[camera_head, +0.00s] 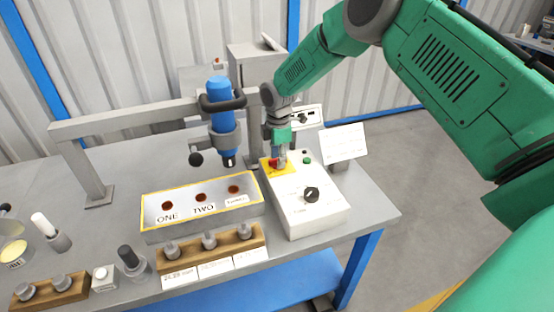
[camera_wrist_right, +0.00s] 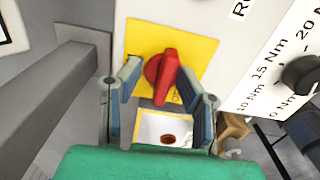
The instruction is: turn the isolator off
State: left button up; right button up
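The isolator is a red rotary handle (camera_wrist_right: 162,76) on a yellow plate (camera_wrist_right: 188,48), fixed to the white control box (camera_head: 312,215). In the head view the yellow plate (camera_head: 267,169) is at the box's far left corner, and the handle is mostly hidden by my gripper. My right gripper (camera_head: 279,160) points down over it. In the right wrist view, the open fingers of this gripper (camera_wrist_right: 160,80) stand either side of the handle, with gaps visible. The handle lies slightly slanted along the picture's vertical. My left gripper is not in view.
A black torque dial (camera_head: 311,194) and a green button (camera_head: 306,160) share the box top. A blue tool (camera_head: 221,105) hangs on a grey frame left of my gripper. A yellow-edged tray (camera_head: 168,217) and a wooden rack (camera_head: 238,243) lie left of the box. A sign (camera_head: 343,143) stands behind right.

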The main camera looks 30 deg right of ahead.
jog(key=shift+f, duration=0.15)
notch_tip(320, 180, up, 12)
dwell(0.5)
jog(key=shift+f, duration=0.1)
dwell(0.3)
